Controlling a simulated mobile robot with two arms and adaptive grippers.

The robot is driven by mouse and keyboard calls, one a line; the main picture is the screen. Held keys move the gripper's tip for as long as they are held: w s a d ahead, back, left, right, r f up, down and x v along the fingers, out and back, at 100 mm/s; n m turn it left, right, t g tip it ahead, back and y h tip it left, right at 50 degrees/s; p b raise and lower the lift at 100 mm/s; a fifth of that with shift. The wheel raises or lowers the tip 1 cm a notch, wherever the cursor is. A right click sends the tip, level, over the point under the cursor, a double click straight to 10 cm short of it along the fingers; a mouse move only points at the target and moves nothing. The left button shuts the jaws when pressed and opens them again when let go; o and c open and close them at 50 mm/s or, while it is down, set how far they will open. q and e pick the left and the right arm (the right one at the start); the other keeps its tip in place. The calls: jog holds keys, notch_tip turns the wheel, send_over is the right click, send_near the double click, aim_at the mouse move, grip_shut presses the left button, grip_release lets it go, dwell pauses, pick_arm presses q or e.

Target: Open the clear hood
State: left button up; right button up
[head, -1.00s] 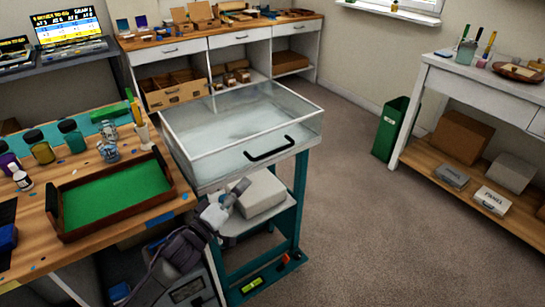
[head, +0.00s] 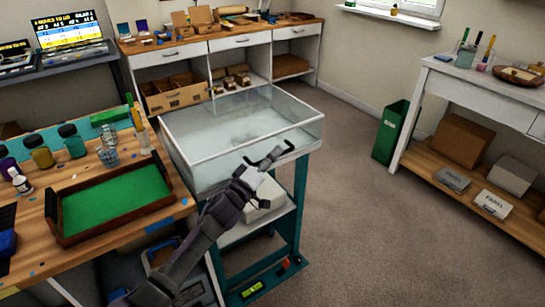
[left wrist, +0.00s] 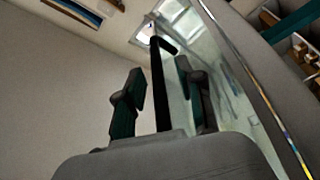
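The clear hood (head: 225,119) is a see-through box with pale edges on top of a teal-framed cart. It looks closed, but I cannot tell whether it is slightly lifted. Its black handle on the front is largely masked by my left gripper (head: 267,157) in the head view. In the left wrist view the handle (left wrist: 161,85) stands between the two fingers of my left gripper (left wrist: 160,88). The fingers are apart on either side of it, with gaps showing, so the gripper is open around the handle. My right gripper is in neither view.
A wooden workbench (head: 130,240) with a green-lined tray (head: 61,236), bottles and cups stands close on the left. A grey box (head: 268,192) lies on the cart's lower shelf (head: 240,235). A green bin (head: 390,133) and white table stand right. The carpet in front is clear.

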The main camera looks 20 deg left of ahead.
pick_arm(q)
jog(key=c, duration=0.6)
grip_shut()
